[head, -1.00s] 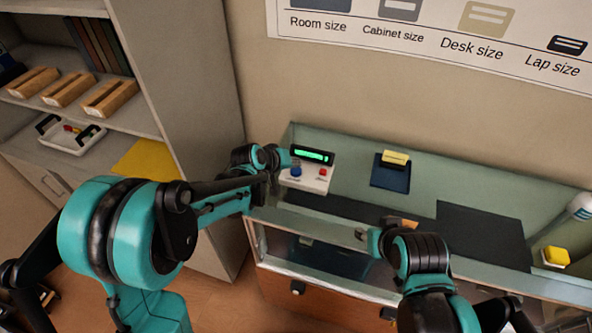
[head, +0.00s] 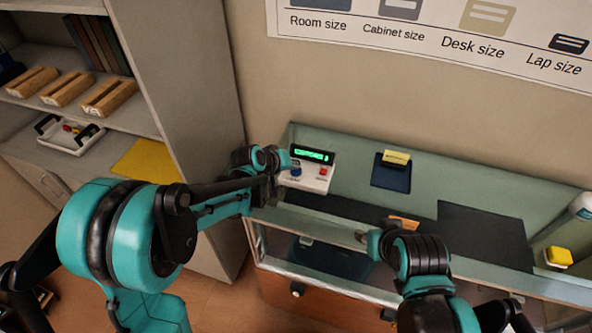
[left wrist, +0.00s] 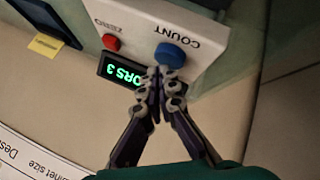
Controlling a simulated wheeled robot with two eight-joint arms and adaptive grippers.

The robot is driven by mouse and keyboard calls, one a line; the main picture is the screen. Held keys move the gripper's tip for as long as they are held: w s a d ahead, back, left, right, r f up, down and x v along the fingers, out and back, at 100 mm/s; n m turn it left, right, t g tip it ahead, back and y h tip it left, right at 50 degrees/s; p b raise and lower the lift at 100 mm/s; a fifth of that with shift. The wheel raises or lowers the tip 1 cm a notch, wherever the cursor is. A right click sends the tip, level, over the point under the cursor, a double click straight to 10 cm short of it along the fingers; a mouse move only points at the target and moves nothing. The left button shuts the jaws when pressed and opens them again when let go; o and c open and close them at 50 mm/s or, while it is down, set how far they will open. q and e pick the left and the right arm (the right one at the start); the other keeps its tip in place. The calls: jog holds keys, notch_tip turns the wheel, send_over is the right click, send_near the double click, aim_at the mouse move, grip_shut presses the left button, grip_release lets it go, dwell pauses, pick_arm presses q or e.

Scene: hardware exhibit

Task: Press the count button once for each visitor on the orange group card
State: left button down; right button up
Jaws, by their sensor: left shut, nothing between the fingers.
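The white counter box (head: 309,181) stands at the left end of the display desk. It has a blue count button (left wrist: 170,55), a red zero button (left wrist: 111,42) and a lit green display (left wrist: 122,73). The display's readable part ends in "ORS 3" in the left wrist view. My left gripper (left wrist: 160,78) is shut and empty, its tips at the near edge of the blue button; I cannot tell whether they touch it. An orange card (head: 403,222) lies on the desk, partly hidden by my right arm. My right gripper (head: 362,236) is beside it, its fingers unclear.
A yellow card on a dark blue stand (head: 391,174) is right of the box. A dark mat (head: 484,235), a yellow block (head: 557,256) and a lamp (head: 583,207) are further right. A shelf (head: 180,80) with wooden blocks and a white tray stands at the left.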

aim_at(294, 171)
pick_arm(q)
jog(key=shift+f+b, duration=0.45)
dwell(0.3)
jog(key=shift+r, duration=0.15)
jog(key=shift+r+p, duration=0.6)
jog(key=shift+r, duration=0.15)
notch_tip(294, 171, up, 5)
jog(key=p, duration=0.3)
dwell(0.4)
dwell(1.7)
